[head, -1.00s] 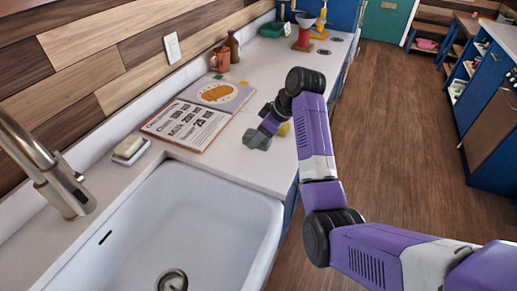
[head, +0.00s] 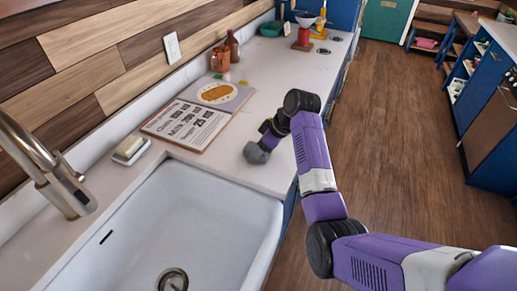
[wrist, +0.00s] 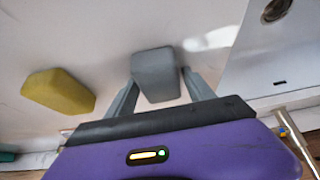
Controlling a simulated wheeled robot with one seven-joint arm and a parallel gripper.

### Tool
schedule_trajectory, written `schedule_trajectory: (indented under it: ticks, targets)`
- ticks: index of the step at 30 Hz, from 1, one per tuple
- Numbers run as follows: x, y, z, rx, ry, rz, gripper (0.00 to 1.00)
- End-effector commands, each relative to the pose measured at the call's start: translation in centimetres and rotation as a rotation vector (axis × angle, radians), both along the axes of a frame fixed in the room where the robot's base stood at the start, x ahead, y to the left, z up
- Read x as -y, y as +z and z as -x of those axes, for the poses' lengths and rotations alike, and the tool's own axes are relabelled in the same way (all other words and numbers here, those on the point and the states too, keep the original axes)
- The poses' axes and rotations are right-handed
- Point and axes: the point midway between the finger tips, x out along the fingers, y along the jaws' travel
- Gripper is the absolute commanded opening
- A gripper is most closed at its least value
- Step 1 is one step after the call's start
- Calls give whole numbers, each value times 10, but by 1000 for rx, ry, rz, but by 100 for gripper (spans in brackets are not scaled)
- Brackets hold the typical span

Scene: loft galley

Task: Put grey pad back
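The grey pad (wrist: 155,75) is a small block with rounded edges. It sits between the two fingers of my gripper (wrist: 158,84) in the wrist view, and the fingers press on its sides. In the head view the grey pad (head: 257,154) shows at the end of my gripper (head: 266,143), over the counter near the sink's far right corner. I cannot tell whether its underside touches the counter. A yellow pad (wrist: 58,90) lies on the counter to the left in the wrist view; my arm hides it in the head view.
The white sink (head: 190,200) is in front. A recipe board (head: 187,125) lies by the wall, with a soap dish (head: 130,150) nearer. A copper mug (head: 220,59), a brown bottle (head: 233,46) and a red-based item (head: 304,38) stand farther back. The counter (head: 280,85) between is mostly clear.

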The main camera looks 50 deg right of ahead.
Motion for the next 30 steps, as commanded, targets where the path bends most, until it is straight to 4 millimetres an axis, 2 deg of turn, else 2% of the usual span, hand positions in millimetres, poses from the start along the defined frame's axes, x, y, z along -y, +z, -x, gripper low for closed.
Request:
schedule_trajectory:
  ticks: [9,14,17,30]
  targets:
    - [0,1,0,0,0,0,72]
    - [1,8,2,2,-1,1,72]
    - [4,19,8,3,-3,2,72]
    - [19,96,48,2,-1,2,72]
